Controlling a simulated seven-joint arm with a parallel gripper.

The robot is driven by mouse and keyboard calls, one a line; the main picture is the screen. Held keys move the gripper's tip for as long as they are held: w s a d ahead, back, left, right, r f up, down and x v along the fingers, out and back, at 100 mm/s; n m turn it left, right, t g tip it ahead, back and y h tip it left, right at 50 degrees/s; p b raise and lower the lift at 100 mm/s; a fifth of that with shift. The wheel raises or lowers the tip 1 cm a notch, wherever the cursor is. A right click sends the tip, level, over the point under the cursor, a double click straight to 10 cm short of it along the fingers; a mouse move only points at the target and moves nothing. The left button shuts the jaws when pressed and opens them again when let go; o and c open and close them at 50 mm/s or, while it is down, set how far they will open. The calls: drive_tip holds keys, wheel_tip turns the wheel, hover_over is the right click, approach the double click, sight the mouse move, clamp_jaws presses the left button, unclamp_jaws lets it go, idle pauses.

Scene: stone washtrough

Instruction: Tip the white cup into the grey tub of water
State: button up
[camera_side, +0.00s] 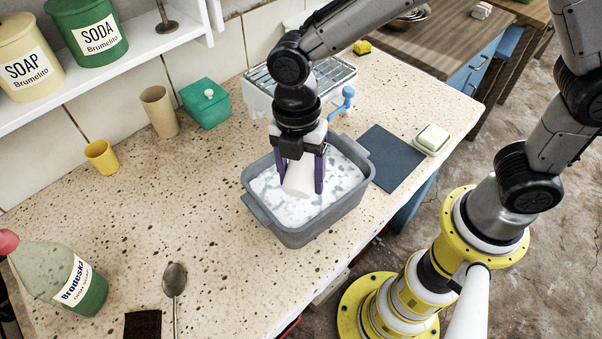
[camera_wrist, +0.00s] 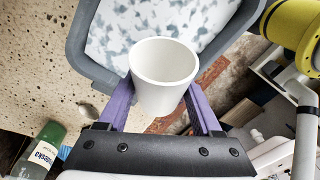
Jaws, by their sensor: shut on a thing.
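The white cup (camera_side: 298,178) is between the purple fingers of my gripper (camera_side: 302,176), which is shut on it, above the grey tub (camera_side: 297,236). In the side view the cup looks tilted. In the wrist view the cup (camera_wrist: 163,75) shows its open mouth, and its inside looks empty. The two fingers of my gripper (camera_wrist: 163,105) hold it from both sides. The tub (camera_wrist: 95,68) holds water with white foam patches. I cannot tell whether the cup touches the water.
A dark blue mat (camera_side: 384,158) and a soap dish (camera_side: 432,140) lie right of the tub. A white rack (camera_side: 300,85) stands behind it. A green bottle (camera_side: 62,278) and a spoon (camera_side: 174,290) are at the front left.

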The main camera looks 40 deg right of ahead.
drive_tip(key=shift+s+a+r+t+h, duration=0.15)
drive_tip(key=shift+t+h, duration=0.35)
drive_tip(key=shift+h, duration=0.45)
drive_tip(key=shift+w+a+r+t+h, duration=0.15)
drive_tip(key=shift+t+h, duration=0.35)
drive_tip(key=shift+h, duration=0.45)
drive_tip(key=shift+s+a+f+t+h, duration=0.1)
drive_tip(key=shift+s+a+t+h, duration=0.1)
drive_tip(key=shift+h, duration=0.25)
drive_tip(key=shift+s+a+t+h, duration=0.1)
drive_tip(key=shift+t+h, duration=0.1)
drive_tip(key=shift+h, duration=0.25)
drive_tip(key=t+h, duration=0.1)
drive_tip(key=h, duration=0.2)
drive_tip(key=shift+t, duration=0.3)
drive_tip(key=shift+f+t+h, duration=0.1)
drive_tip(key=shift+t+h, duration=0.4)
drive_tip(key=shift+h, duration=0.7)
